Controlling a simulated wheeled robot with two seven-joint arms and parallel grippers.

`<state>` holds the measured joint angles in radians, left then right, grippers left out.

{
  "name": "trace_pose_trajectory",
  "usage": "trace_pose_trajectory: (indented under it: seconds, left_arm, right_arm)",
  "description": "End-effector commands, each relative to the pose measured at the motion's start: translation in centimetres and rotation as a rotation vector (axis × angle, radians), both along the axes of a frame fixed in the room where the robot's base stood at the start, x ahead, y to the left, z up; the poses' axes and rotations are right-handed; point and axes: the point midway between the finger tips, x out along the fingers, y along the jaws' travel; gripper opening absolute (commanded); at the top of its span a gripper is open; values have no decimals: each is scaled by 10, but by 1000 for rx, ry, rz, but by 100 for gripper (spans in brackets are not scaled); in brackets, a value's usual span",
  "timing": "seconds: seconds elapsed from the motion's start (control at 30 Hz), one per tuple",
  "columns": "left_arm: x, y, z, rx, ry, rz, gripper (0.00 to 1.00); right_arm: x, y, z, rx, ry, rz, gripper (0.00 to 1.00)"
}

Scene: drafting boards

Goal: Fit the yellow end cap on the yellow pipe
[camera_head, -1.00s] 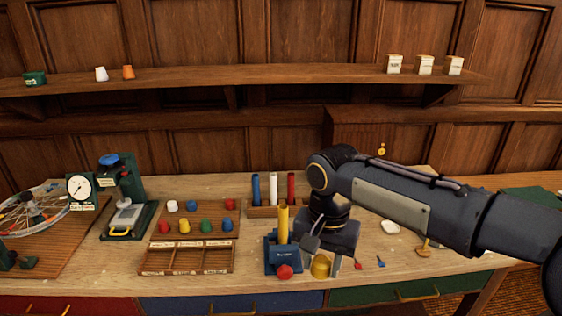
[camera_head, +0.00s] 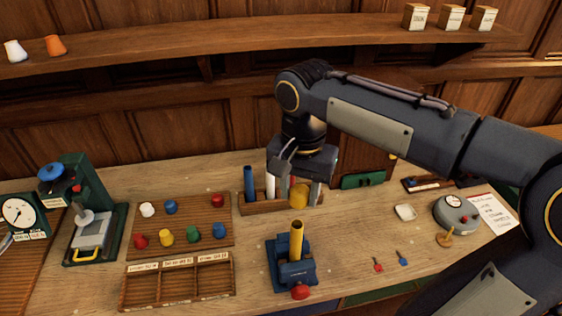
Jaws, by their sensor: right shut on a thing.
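The yellow pipe (camera_head: 296,242) stands upright in a small blue vise (camera_head: 283,272) with a red knob at its front. My right gripper (camera_head: 297,196) points down and is shut on the yellow end cap (camera_head: 299,195). In the picture the cap is just above the pipe's open top, with a gap between them. I cannot tell from this view how far behind the pipe it is. My left gripper is not in view.
A rack (camera_head: 250,206) with a blue and a white pipe stands behind my gripper, partly hidden. A board (camera_head: 187,222) at left holds several small coloured caps, above an empty compartment tray (camera_head: 178,284). Small red and blue tools (camera_head: 378,265) lie right of the vise.

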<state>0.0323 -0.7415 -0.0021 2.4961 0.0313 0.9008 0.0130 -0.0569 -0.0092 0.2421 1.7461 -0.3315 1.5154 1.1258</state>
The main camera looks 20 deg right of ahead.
Motion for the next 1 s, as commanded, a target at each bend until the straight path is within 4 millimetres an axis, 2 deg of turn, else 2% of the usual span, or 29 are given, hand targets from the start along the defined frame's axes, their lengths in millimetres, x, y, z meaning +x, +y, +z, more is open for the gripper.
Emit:
trace_pose_trajectory:
  seconds: [0.27, 0.8, 1.0]
  left_arm:
    - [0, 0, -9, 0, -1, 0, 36]
    - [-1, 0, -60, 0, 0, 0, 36]
    - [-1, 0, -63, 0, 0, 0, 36]
  right_arm:
    - [0, 0, -9, 0, 0, 0, 17]
    - [0, 0, -63, 0, -1, 1, 17]
    - [0, 0, -66, 0, -1, 1, 17]
